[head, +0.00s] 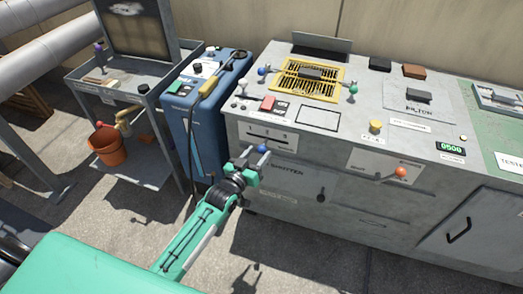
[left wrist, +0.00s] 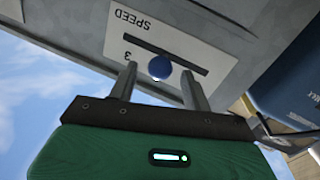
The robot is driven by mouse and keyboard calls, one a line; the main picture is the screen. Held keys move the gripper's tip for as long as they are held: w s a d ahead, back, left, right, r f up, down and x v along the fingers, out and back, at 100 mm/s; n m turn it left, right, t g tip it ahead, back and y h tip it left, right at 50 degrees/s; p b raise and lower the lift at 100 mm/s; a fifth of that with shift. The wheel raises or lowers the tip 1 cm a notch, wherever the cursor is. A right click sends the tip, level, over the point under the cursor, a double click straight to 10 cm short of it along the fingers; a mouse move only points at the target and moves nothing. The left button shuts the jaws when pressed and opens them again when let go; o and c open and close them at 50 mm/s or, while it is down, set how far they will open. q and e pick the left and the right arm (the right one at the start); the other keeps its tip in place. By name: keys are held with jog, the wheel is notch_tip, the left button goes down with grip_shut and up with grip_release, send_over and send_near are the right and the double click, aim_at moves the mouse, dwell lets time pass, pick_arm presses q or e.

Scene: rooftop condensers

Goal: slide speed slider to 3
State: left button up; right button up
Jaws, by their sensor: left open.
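In the left wrist view the plate reads SPEED, and the blue knob (left wrist: 161,67) appears in front of the slot (left wrist: 190,62). A 3 is legible near one end of the slot; the other marks are hidden or too small. My left gripper (head: 254,158) is open at the knob. Its two fingers stand on either side of the knob, with gaps visible. My right gripper is out of view.
An orange knob (head: 400,172) sits on another front plate to the right. A blue cabinet (head: 204,110) stands left of the console, and a grey cart (head: 155,88) with an orange bucket (head: 106,146) beyond it. The floor in front of the console is clear.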

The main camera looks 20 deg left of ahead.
aim_at(259, 152)
pick_arm(q)
jog(key=shift+w+d, duration=0.2)
jog(key=shift+w, duration=0.5)
jog(key=shift+x, duration=0.8)
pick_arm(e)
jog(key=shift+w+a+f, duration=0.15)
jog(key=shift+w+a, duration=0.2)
